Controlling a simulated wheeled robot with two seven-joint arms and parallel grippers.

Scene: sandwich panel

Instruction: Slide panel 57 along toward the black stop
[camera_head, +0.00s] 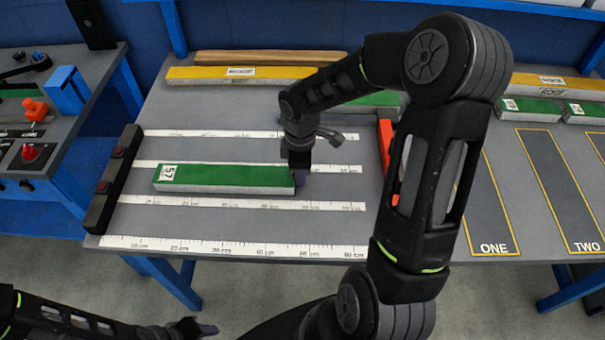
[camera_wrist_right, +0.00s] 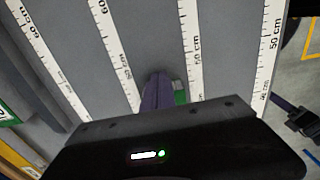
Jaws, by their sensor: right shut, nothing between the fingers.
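Panel 57 (camera_head: 225,177) is a long green-topped panel with pale sides and a white label at its left end. It lies flat between two white rulers on the grey table. The black stop (camera_head: 113,180) stands at the table's left edge, with a gap between it and the panel's left end. My right gripper (camera_head: 300,178) is shut and empty at the panel's right end, touching or very close to it. In the right wrist view its purple fingers (camera_wrist_right: 157,92) hide most of the panel; a green sliver (camera_wrist_right: 180,94) shows beside them. My left gripper (camera_head: 205,329) is low, off the table.
A yellow panel (camera_head: 205,76) and a wooden strip (camera_head: 225,57) lie at the back. A red-orange block (camera_head: 386,150) stands right of the rulers. Yellow-outlined lanes (camera_head: 484,195) lie farther right. A side bench (camera_head: 60,135) with an orange device stands left.

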